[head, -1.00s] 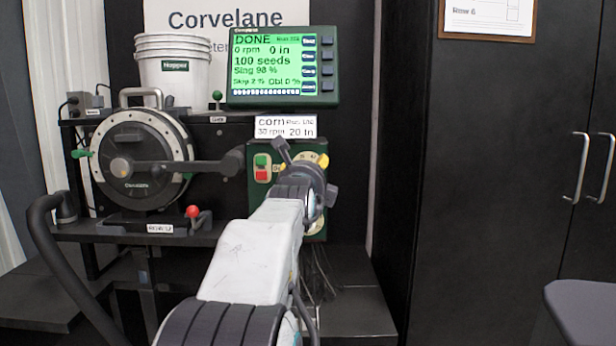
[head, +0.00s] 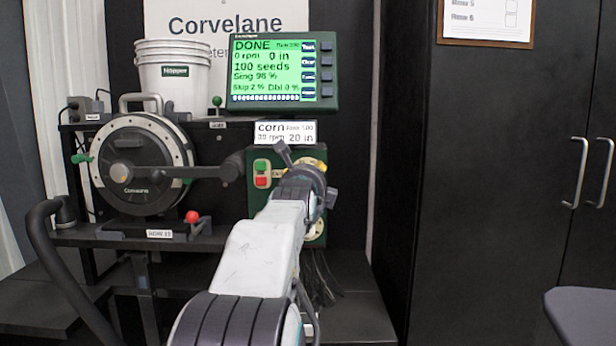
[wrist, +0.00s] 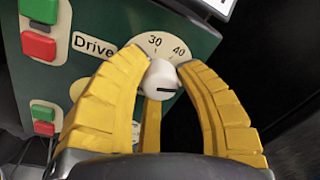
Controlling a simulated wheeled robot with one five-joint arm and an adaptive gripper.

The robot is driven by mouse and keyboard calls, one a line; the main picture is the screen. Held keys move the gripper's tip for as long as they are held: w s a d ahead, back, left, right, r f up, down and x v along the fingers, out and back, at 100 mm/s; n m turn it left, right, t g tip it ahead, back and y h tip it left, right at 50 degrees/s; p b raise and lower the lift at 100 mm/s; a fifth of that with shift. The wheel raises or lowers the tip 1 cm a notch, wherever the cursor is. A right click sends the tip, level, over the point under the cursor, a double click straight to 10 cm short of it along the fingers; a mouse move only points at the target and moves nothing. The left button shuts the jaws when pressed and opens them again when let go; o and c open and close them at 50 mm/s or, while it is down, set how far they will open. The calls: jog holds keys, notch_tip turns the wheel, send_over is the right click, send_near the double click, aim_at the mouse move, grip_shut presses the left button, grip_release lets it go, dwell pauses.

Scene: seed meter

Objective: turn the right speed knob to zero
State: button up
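In the wrist view a white speed knob (wrist: 160,78) stands on a round pale dial (wrist: 165,48) next to the word "Drive". The numbers 30 and 40 show above it. A black mark on the knob points to the right in the picture; the exact setting cannot be read. The yellow fingers of my gripper (wrist: 164,70) close in around the knob, with their tips at its sides, and appear to touch it. In the head view my gripper (head: 303,170) is at the green control box (head: 258,205) and hides the knob.
A green button (wrist: 40,9) and a red button (wrist: 38,46) sit left of the dial. The screen (head: 275,70) above reads DONE and 0 rpm. A lever with a red ball (head: 192,217) and a seed meter disc (head: 140,165) stand left. A black cabinet (head: 480,150) stands right.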

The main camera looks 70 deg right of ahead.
grip_shut()
jog(key=shift+f+n+b, duration=0.1)
jog(key=shift+n+b, duration=0.7)
jog(key=shift+n, duration=0.2)
jog(key=shift+n+h+b, duration=0.3)
jog(key=shift+n+b, duration=0.4)
jog(key=shift+n, duration=1.2)
jog(key=o, duration=0.6)
grip_release()
jog(key=shift+w, duration=0.1)
